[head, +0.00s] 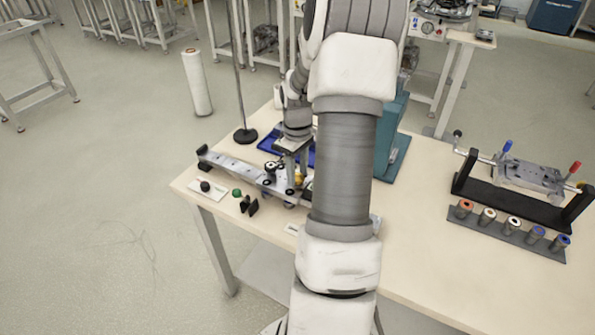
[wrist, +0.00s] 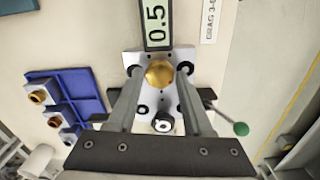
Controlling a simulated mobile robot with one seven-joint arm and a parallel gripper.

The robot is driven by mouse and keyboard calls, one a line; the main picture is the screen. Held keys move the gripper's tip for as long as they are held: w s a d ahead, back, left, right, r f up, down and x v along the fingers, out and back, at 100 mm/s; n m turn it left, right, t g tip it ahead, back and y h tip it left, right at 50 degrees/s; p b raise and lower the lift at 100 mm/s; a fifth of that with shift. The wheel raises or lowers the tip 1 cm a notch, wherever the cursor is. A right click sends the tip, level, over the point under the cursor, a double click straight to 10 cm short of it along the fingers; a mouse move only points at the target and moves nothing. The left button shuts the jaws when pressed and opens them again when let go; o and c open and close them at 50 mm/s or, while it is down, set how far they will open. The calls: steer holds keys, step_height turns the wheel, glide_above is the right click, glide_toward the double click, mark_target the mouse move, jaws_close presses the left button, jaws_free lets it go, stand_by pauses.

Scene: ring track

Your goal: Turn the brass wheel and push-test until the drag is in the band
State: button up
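The brass wheel (wrist: 160,73) sits on a white carriage plate (wrist: 152,95) with dark rollers, in the middle of the wrist view. My gripper (wrist: 160,72) reaches down over it, one finger on each side. The fingers stand apart, with what looks like a narrow gap to the wheel; contact is hard to judge. Beyond the wheel a display (wrist: 156,22) reads 0.5. A label (wrist: 210,18) beside it is partly cut off and begins with drag. In the head view my gripper (head: 290,175) is over the metal track (head: 238,170); my arm hides part of it.
A blue tray (wrist: 82,82) with brass-centred parts lies left of the carriage. A green knob (wrist: 240,129) is at the right. In the head view, a teal block (head: 391,140), a cradle fixture (head: 530,178) and a rack of several rollers (head: 505,232) stand right. The table's front right is clear.

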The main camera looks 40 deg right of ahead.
jaws_close()
steer(key=shift+m, duration=2.9)
steer(key=shift+o, duration=2.4)
jaws_free()
